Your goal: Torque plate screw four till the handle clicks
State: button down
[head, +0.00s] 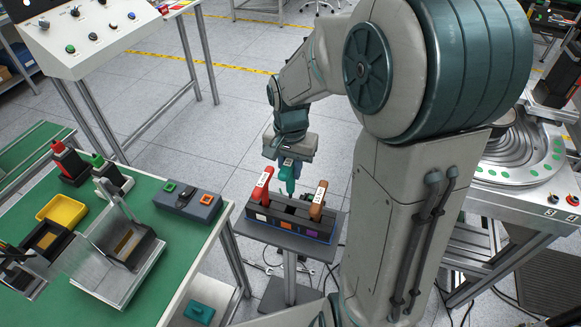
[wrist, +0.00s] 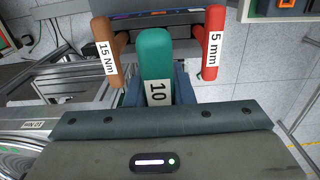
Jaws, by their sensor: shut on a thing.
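My gripper (head: 289,160) is shut on a teal handle (head: 290,179) over the tool rack (head: 287,229). In the wrist view the teal handle (wrist: 155,62) is between my fingers (wrist: 158,92) and bears a label reading 10; the rest of the label is hidden. A red-handled tool (head: 262,184) marked 5 mm and a brown-handled tool (head: 318,200) marked 15 Nm stand in the rack on either side. I cannot tell whether the teal tool's lower end is still in its slot. I cannot make out any screw numbered four.
A green-topped bench (head: 185,228) at left holds a yellow bin (head: 62,211), a grey button box (head: 188,203) and a clear-panelled fixture (head: 112,270). A round metal fixture with green dots (head: 520,150) stands at right beyond my arm. Open floor lies behind the rack.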

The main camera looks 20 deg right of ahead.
jog(key=shift+r+p, duration=2.3)
jog(key=shift+r, duration=1)
